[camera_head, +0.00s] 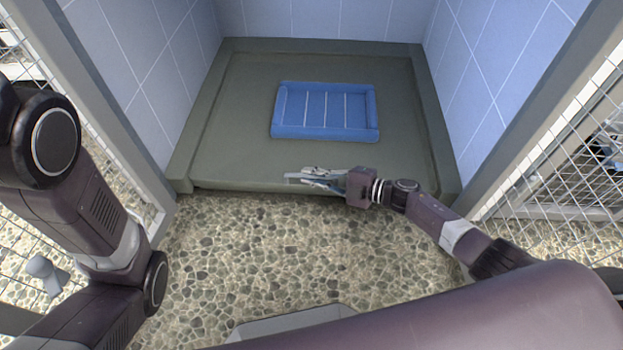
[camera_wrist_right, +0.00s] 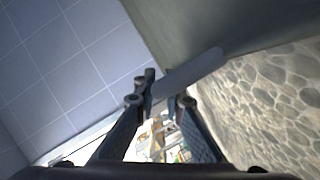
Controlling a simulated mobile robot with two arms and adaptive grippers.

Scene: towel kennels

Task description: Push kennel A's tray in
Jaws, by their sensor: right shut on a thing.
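The kennel's olive-grey tray (camera_head: 235,150) covers the floor between the tiled walls, with a raised rim at its back and sides. My right gripper (camera_head: 318,177) is at the tray's front edge, right of its middle. It is shut on a pale grey bar (camera_head: 294,177), which sticks out to the left of the fingers. In the right wrist view the bar (camera_wrist_right: 195,72) lies between the fingertips (camera_wrist_right: 160,98). I cannot tell whether the bar is joined to the tray. No kennel letter shows. My left gripper is not in view.
A blue dog bed (camera_head: 325,110) lies on the tray towards the back right. Wire mesh panels (camera_head: 575,150) with grey posts flank the opening. The pebbled floor (camera_head: 240,250) in front is clear except for my own arms and body.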

